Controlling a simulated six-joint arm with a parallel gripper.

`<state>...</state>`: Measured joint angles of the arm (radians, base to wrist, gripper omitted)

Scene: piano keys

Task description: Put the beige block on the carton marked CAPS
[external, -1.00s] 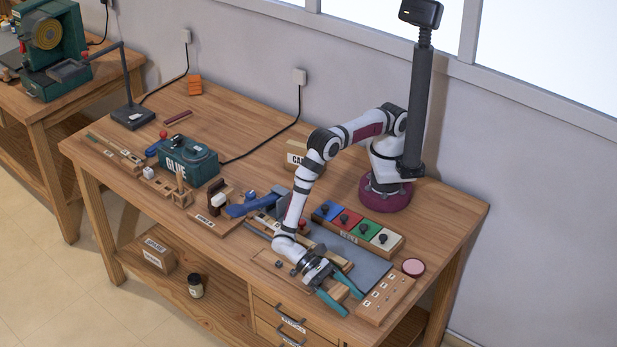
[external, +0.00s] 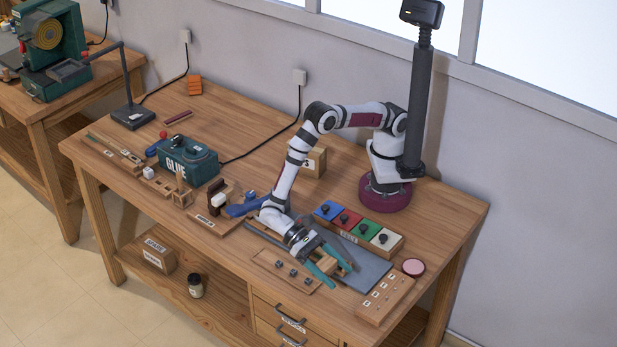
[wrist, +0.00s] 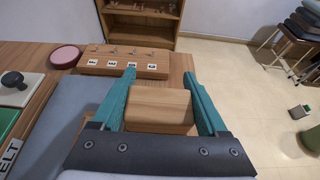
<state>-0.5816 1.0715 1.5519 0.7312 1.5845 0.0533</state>
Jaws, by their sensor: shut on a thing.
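The beige block (wrist: 160,108) sits between the teal fingers of my gripper (wrist: 160,76) in the wrist view. My gripper is shut on it. In the external view my gripper (external: 336,270) is above the front right of the bench, over the gap between a knobbed board and a grey mat. The block (external: 327,265) shows only in small part there. A wooden carton (external: 317,159) stands at the back of the bench, left of my base. My arm hides much of its label; only a last letter like S shows. My gripper is well in front of the carton.
A row of coloured knobbed tiles (external: 350,228) lies between my gripper and my base. A wooden board with small labels (external: 385,300) and a pink round lid (external: 413,267) are to the right. The green GLUE box (external: 188,162) stands left. Bare bench surrounds the carton.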

